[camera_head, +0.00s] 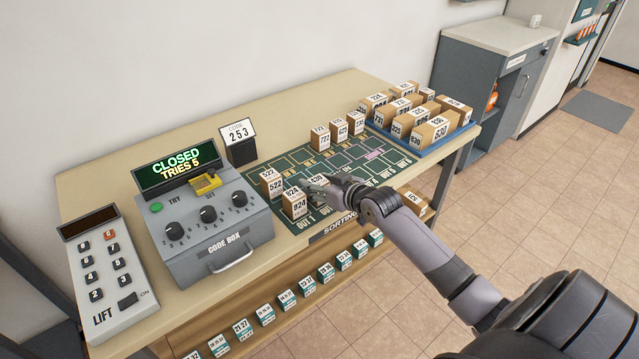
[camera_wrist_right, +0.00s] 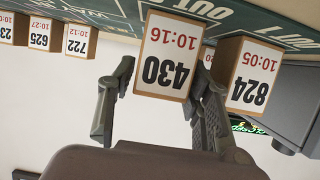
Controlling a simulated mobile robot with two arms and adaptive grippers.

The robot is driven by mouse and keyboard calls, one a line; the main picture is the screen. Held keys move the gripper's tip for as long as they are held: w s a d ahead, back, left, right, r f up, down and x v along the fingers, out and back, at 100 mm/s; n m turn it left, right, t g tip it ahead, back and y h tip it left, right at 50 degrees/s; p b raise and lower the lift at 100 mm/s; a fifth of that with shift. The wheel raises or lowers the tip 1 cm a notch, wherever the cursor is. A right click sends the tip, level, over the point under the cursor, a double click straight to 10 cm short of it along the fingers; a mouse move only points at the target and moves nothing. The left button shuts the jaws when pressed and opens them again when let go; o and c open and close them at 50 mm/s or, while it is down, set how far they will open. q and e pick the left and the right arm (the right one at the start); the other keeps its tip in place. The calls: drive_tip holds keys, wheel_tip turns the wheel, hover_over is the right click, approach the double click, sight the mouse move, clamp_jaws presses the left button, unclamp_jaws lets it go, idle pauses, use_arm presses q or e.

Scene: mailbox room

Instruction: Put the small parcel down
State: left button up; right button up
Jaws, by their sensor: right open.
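The small parcel 430 (camera_wrist_right: 168,60) is a brown box with a white label, marked 10:16. In the wrist view it sits between the two spread fingers of my right gripper (camera_wrist_right: 160,105), against the green sorting mat (camera_wrist_right: 110,18). My right gripper is open; I cannot tell whether a finger touches the box. In the head view the right gripper (camera_head: 324,190) reaches over the mat (camera_head: 290,165) and partly hides this parcel (camera_head: 317,179). Parcel 824 (camera_head: 295,204) stands close beside it, also in the wrist view (camera_wrist_right: 249,75). My left gripper is not in view.
Parcel 522 (camera_head: 271,183) stands behind 824. Several small parcels (camera_head: 339,130) stand at the mat's back. A blue tray (camera_head: 428,151) of parcels is on the right. The code box (camera_head: 209,228) reads CLOSED, TRIES 5. The lift panel (camera_head: 105,265) is far left.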

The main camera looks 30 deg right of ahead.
drive_tip(key=shift+r, duration=0.25)
drive_tip(key=shift+s, duration=0.25)
drive_tip(key=v, duration=1.1)
drive_tip(key=shift+s, duration=0.2)
